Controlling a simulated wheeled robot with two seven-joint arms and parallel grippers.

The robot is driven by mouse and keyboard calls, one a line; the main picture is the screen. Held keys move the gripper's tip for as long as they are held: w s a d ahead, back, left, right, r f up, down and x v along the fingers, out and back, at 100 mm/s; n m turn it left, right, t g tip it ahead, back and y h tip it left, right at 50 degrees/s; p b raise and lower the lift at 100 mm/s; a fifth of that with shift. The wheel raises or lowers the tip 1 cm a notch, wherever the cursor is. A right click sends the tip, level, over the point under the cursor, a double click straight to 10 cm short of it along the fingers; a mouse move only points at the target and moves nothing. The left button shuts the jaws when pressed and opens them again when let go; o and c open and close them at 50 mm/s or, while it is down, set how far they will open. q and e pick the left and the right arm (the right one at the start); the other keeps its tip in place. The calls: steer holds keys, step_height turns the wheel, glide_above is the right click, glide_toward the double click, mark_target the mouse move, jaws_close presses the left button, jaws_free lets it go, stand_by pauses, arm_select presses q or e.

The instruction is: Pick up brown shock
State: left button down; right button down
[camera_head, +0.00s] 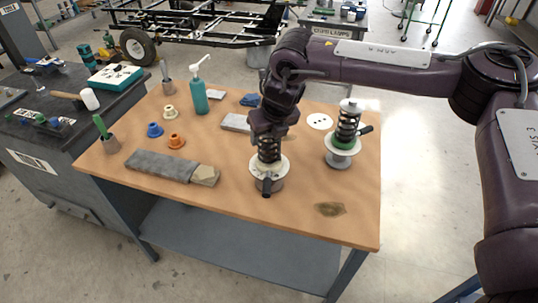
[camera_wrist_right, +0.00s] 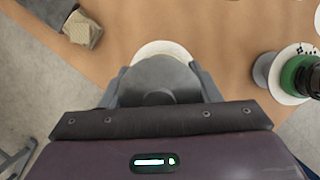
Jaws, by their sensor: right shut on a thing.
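The shock under my right gripper (camera_head: 268,134) has a dark coil spring (camera_head: 269,152) and a white disc (camera_head: 256,167) at its lower end. I take it to be the brown shock, though its colour is hard to tell. It stands upright near the table's front edge. My right gripper comes down from above and is shut on its top, which the gripper mostly hides. In the right wrist view, the grey fingers (camera_wrist_right: 163,85) close around a grey round top, with the white disc showing behind. I cannot tell whether the shock is clear of the table. My left gripper is not in view.
A second shock with a green part (camera_head: 343,142) stands close on the right. A teal pump bottle (camera_head: 199,95), blue and orange cups (camera_head: 176,141) and a white disc (camera_head: 320,121) stand or lie further back. The front right is mostly clear.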

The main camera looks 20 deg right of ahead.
steer(key=shift+w+r, duration=0.1)
steer(key=shift+r, duration=0.1)
steer(key=shift+r, duration=0.1)
